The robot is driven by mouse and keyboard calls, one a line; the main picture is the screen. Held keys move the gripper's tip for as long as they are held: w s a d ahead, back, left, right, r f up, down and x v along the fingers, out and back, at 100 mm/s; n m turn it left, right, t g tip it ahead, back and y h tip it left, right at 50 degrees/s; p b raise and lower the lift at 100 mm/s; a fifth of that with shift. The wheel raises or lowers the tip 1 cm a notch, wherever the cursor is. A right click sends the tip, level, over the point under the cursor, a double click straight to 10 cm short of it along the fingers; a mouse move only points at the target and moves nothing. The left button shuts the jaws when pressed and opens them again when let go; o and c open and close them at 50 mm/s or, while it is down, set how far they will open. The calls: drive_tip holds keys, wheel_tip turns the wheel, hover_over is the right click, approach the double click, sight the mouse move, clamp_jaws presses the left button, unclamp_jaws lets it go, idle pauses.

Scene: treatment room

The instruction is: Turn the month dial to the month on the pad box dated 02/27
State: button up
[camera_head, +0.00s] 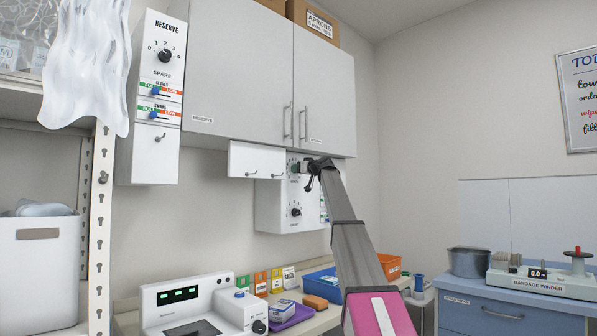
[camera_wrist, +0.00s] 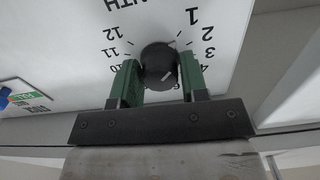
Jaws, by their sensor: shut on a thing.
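The month dial is a black round knob (camera_wrist: 158,64) on a white panel in the wrist view. Numbers ring it, among them 12, 11, 1, 2, 3 and 4; the lower ones are hidden by my fingers. A short pale mark shows on the knob's lower right; I cannot tell which number it points to. My gripper (camera_wrist: 160,82) has its green fingers closed on both sides of the knob. In the head view my gripper (camera_head: 304,168) is at the upper part of the wall panel (camera_head: 270,210). A small white-and-blue box (camera_head: 284,308) lies below; its date is unreadable.
A second knob (camera_head: 296,212) sits lower on the panel. Wall cupboards (camera_head: 240,70) hang just above my gripper. The counter below holds a purple tray (camera_head: 295,319), a blue bin (camera_head: 322,284), an orange bin (camera_head: 391,266) and a white device (camera_head: 180,297).

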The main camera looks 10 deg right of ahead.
drive_tip(key=m, duration=0.4)
drive_tip(key=shift+m, duration=0.3)
drive_tip(key=o, duration=0.9)
drive_tip(key=v, duration=1)
drive_tip(key=shift+s+d, duration=0.2)
drive_tip(key=shift+s, duration=0.15)
